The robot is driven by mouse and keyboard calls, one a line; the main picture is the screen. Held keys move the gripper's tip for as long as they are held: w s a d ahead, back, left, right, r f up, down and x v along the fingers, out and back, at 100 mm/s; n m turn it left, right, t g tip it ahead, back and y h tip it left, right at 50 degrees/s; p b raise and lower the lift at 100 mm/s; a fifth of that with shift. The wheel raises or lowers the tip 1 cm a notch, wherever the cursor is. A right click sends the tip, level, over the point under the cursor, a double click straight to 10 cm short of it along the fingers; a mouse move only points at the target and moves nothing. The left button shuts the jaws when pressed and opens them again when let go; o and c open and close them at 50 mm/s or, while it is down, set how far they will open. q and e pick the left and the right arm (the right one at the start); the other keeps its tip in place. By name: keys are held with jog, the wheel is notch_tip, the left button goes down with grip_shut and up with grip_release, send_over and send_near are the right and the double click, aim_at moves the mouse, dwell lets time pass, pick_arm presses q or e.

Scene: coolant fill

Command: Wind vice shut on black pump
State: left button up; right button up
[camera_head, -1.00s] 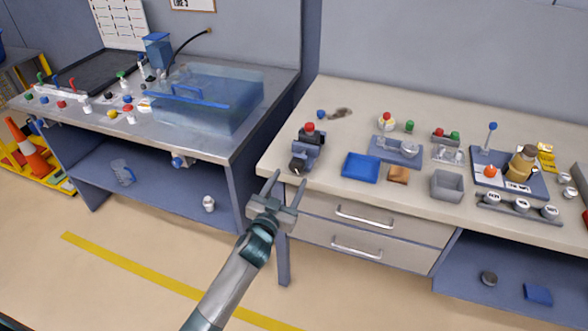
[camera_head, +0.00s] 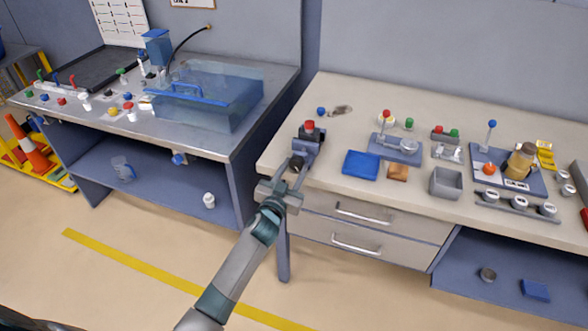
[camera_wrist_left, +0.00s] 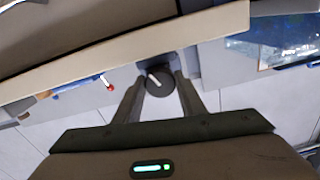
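The blue-grey vice (camera_head: 311,144) stands at the left front edge of the right-hand bench. The black pump (camera_head: 308,133) with a red top sits at the vice, partly hidden by its jaws. The vice's dark round knob faces the front; in the left wrist view the knob (camera_wrist_left: 160,82) shows a white mark. My left gripper (camera_head: 291,168) is at the bench edge in front of the vice. Its fingers are apart, one on each side of the knob; whether they touch it I cannot tell. My right gripper is not in view.
A blue tray (camera_head: 361,165) and a brown block (camera_head: 398,173) lie right of the vice. A blue ball (camera_head: 321,111) lies behind it. Drawers (camera_head: 352,222) are below the bench top. A clear blue tank (camera_head: 208,100) stands on the left bench, across a gap.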

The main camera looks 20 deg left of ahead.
pick_arm(q)
jog(key=shift+m, duration=0.7)
jog(key=o, duration=1)
jog(key=shift+o, duration=0.2)
jog(key=shift+s, duration=0.1)
jog(key=s+b, duration=0.3)
jog(key=s, duration=1.4)
jog(key=shift+s+a+b, duration=0.15)
jog(key=shift+a+b, duration=0.15)
